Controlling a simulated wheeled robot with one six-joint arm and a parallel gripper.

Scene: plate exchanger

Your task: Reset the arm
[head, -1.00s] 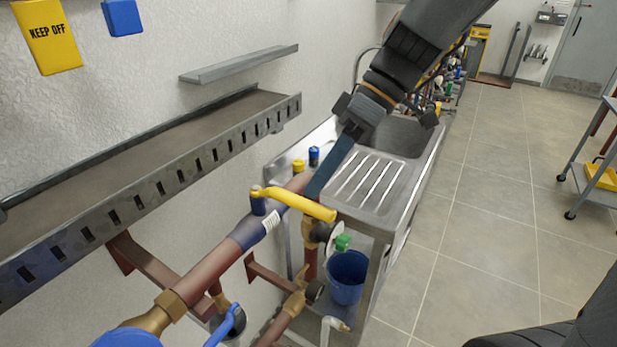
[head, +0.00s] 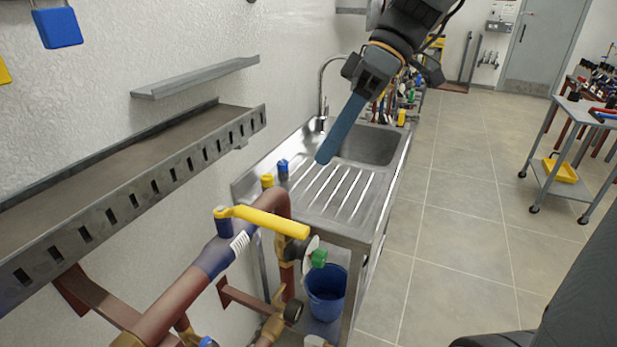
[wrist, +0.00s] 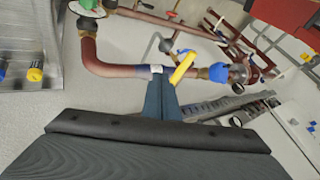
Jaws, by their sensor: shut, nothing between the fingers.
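My gripper (head: 326,158) is shut and empty, its long blue-grey fingers together. In the head view it hangs in front of the sink unit's drainboard (head: 335,192), with its tip up and to the right of the yellow valve handle (head: 268,221). In the wrist view the shut fingers (wrist: 163,85) point toward the pipe, and the yellow handle (wrist: 182,68) shows just to the right of their tips.
A slotted metal cable tray (head: 130,207) runs along the wall at left, with a small shelf (head: 195,77) above it. A blue bucket (head: 326,290) stands under the sink unit. A grey cart (head: 556,178) stands at right. The tiled floor (head: 455,215) between is clear.

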